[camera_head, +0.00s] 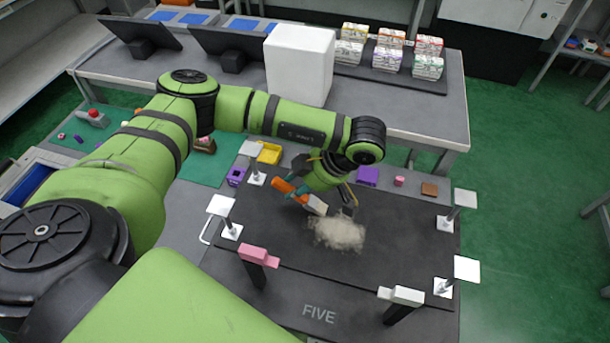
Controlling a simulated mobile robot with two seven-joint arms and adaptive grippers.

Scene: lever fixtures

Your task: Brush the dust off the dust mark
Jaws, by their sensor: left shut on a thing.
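A pale beige dust mark (337,231) lies as a rough patch on the dark board (400,225). My left gripper (316,190) is just beyond the dust, pointing down, and is shut on a brush. The brush (283,186) has an orange handle pointing to the upper left and a pale head near the dust's upper left edge. I cannot tell whether the head touches the board. Part of the brush is hidden by the fingers. My right gripper is not in view.
White-topped posts (465,198) stand around the board. A pink-topped stand (258,254) and a white-topped stand (401,295) are at its near edge. Purple, pink and brown blocks (429,189) lie at its far side. A white box (299,65) stands on the table behind.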

